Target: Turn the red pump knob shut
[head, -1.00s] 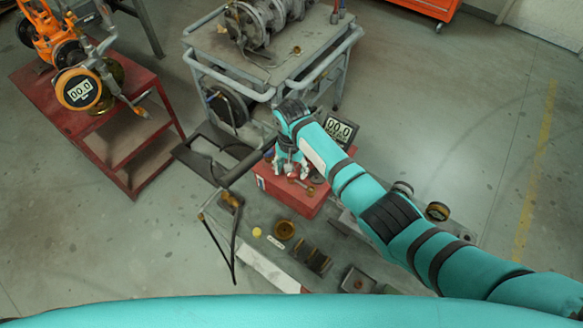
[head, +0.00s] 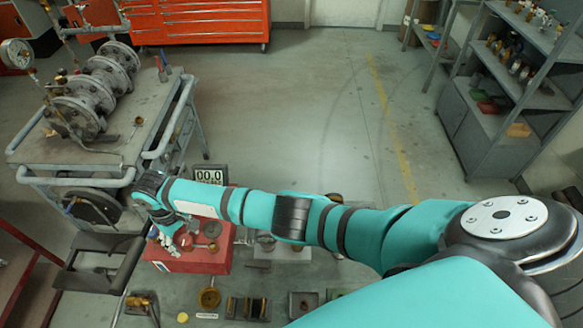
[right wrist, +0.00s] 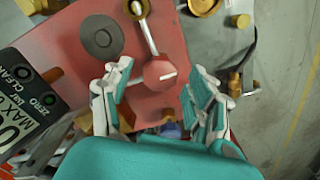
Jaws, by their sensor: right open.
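The red knob (right wrist: 160,72), round with a white line on its face, shows in the right wrist view above a red-topped box, with a metal rod running up from it. In the head view the knob (head: 186,243) is small, on the red box (head: 205,264). My right gripper (right wrist: 158,84) is open, its two fingers apart on either side of the knob; I cannot tell whether they touch it. In the head view my right gripper (head: 168,232) is low over the box's left side, partly hidden by its own wrist. My left gripper is out of view.
A grey cart (head: 150,130) with flanged metal parts is at the left. Small parts and a brass ring (head: 208,298) lie on the bench in front. Open floor (head: 310,110) lies behind; shelves (head: 500,130) stand right.

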